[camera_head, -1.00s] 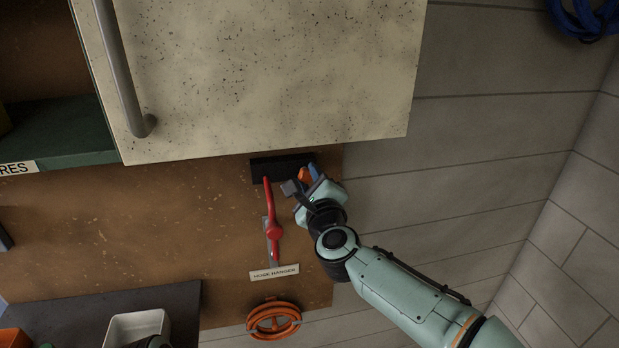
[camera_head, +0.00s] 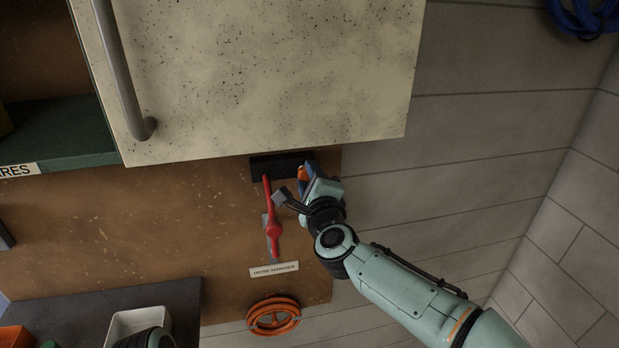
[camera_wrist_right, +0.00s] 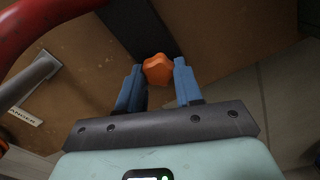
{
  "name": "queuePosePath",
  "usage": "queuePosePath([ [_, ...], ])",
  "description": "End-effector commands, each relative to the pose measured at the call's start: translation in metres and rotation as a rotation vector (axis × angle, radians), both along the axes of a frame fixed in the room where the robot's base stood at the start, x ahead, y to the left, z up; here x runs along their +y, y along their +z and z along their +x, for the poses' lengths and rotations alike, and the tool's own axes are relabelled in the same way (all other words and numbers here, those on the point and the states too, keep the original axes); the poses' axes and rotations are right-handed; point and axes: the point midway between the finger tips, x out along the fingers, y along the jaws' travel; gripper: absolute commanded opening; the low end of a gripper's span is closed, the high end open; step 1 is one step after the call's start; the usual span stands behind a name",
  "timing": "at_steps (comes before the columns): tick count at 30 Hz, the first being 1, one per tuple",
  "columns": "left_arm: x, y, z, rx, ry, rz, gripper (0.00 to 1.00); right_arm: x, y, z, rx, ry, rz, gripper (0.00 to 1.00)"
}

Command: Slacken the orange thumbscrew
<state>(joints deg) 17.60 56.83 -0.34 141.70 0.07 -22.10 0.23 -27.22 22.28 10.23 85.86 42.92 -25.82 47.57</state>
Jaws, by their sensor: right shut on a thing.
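The orange thumbscrew (camera_wrist_right: 158,69) is a lobed knob on a black block (camera_head: 277,166) below the cabinet door. My right gripper (camera_wrist_right: 160,80) has its blue fingers on either side of the thumbscrew and is shut on it. In the head view the right gripper (camera_head: 306,175) hides part of the thumbscrew (camera_head: 302,172). Only a small part of my left arm shows at the bottom edge of the head view, and its gripper fingers are not seen.
A red lever (camera_head: 272,205) is just left of the right gripper, with a label (camera_head: 274,269) under it. An orange hose coil (camera_head: 273,316) hangs lower. The speckled door (camera_head: 260,80) is above. A white tray (camera_head: 122,322) stands at lower left.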

Motion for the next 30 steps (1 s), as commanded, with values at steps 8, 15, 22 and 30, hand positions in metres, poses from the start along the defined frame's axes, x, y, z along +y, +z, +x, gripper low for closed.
queuePosePath([
  [8,0.0,0.0,0.0,0.0,0.0,0.0,0.54,0.0,0.001,0.0,-0.001,0.001,0.001,0.6],
  [15,0.0,-0.002,-0.002,0.002,0.0,0.0,0.54,-0.001,0.0,-0.004,-0.001,0.001,0.002,0.6],
  [22,0.0,-0.02,-0.014,0.016,0.0,0.0,0.54,-0.013,-0.002,-0.041,-0.001,0.001,0.002,0.6],
  [30,0.0,-0.037,-0.023,0.026,0.0,0.0,0.54,-0.032,0.0,-0.098,-0.002,0.001,0.004,0.6],
])
